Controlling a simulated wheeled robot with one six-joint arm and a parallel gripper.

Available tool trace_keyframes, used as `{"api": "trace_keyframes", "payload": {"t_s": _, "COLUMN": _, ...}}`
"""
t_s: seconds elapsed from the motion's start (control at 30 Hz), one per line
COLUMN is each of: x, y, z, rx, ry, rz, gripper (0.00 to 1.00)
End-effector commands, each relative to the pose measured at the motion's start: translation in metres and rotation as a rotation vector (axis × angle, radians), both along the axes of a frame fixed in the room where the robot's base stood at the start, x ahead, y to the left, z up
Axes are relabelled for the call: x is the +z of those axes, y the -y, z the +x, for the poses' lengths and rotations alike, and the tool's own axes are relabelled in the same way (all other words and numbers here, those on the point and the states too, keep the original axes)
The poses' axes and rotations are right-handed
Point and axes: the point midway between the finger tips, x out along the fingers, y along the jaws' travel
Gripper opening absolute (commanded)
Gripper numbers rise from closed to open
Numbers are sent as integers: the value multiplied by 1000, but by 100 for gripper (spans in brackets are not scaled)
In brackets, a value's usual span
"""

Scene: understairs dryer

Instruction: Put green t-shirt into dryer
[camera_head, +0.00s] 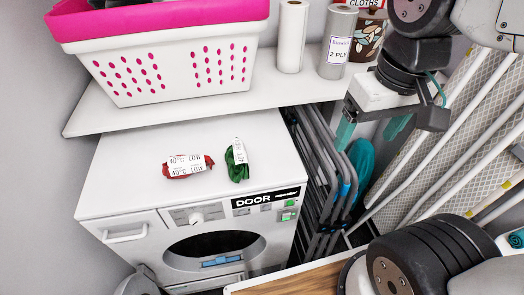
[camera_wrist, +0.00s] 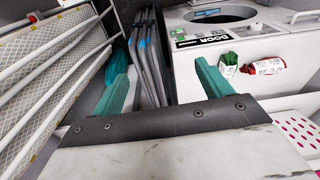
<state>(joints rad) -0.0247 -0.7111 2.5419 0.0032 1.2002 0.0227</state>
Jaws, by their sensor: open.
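The green t-shirt (camera_head: 238,162) is a small rolled bundle with a white label, lying on top of the white dryer (camera_head: 130,183). It also shows in the wrist view (camera_wrist: 229,68). A red bundle (camera_head: 188,165) with a white "40°C LOW" label lies just left of it in the head view. The dryer's round front opening (camera_head: 212,245) looks dark. My gripper (camera_head: 371,133) is open and empty, with teal fingers, well to the right of the dryer top in the head view. Its spread fingers (camera_wrist: 159,85) show in the wrist view, apart from the green t-shirt.
A white shelf (camera_head: 110,122) above the dryer holds a white and pink basket (camera_head: 170,75), paper rolls (camera_head: 291,36) and a patterned tin (camera_head: 370,42). Folded grey racks (camera_head: 325,180) stand right of the dryer, with ironing boards (camera_head: 455,130) beyond. A wooden surface (camera_head: 300,280) lies in front.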

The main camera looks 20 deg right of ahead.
Motion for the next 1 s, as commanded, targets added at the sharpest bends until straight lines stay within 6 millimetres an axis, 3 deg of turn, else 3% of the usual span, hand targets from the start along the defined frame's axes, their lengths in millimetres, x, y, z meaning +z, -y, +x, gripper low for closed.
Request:
{"api": "trace_keyframes", "payload": {"t_s": 0.23, "x": -24, "y": -52, "z": 77, "rx": 17, "ry": -45, "rz": 37, "gripper": 78}}
{"api": "trace_keyframes", "payload": {"t_s": 0.4, "x": -60, "y": -105, "z": 128, "rx": 15, "ry": -75, "rz": 59, "gripper": 78}}
{"api": "trace_keyframes", "payload": {"t_s": 0.5, "x": -85, "y": -136, "z": 149, "rx": 10, "ry": -90, "rz": 67, "gripper": 78}}
{"api": "trace_keyframes", "payload": {"t_s": 0.7, "x": -122, "y": -177, "z": 171, "rx": 0, "ry": -107, "rz": 72, "gripper": 78}}
{"api": "trace_keyframes", "payload": {"t_s": 1.0, "x": -153, "y": -190, "z": 176, "rx": -7, "ry": -113, "rz": 74, "gripper": 78}}
